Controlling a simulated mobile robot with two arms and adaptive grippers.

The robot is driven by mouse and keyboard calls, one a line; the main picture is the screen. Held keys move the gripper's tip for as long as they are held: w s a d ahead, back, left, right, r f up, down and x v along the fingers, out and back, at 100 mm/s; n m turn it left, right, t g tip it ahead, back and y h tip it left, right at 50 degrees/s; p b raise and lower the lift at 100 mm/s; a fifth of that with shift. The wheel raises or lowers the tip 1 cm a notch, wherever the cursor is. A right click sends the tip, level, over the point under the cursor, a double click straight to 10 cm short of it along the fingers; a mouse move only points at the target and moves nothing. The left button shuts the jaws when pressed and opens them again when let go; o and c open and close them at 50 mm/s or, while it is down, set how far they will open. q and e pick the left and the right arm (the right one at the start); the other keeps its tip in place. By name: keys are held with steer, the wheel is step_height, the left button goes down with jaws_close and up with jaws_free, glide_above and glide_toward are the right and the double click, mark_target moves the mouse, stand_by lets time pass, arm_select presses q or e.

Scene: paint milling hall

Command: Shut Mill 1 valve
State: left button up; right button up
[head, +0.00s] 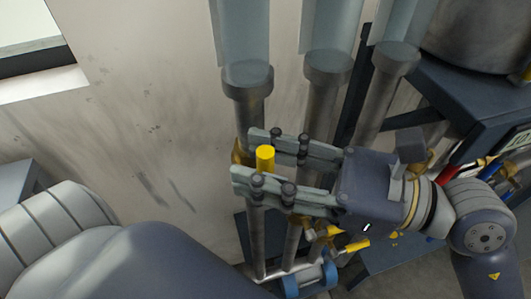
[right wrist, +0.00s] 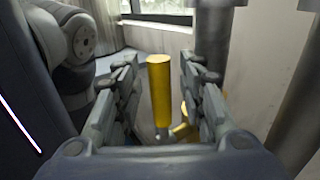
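A yellow valve handle (head: 265,158) stands up between the fingers of my right gripper (head: 250,155). It also shows in the right wrist view (right wrist: 159,90) as an upright yellow cylinder with a gap to the finger on each side. The gripper is open around the handle, its fingers pointing left in the head view. A brass valve body (head: 239,152) on the leftmost pipe is partly hidden behind the fingers. No label shows which mill this valve serves. My left gripper is out of view.
Three vertical grey pipes (head: 321,110) run down before a stained pale wall (head: 140,130). Another yellow handle (head: 355,245) lies level below my right gripper. A blue-ended fitting (head: 291,286) sits at the bottom. A dark stand (head: 465,100) bears a metal vessel (head: 475,40) on the right.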

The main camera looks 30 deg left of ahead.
steer(key=c, duration=0.8)
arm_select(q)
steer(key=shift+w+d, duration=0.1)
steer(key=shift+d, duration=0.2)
arm_select(e)
jaws_close()
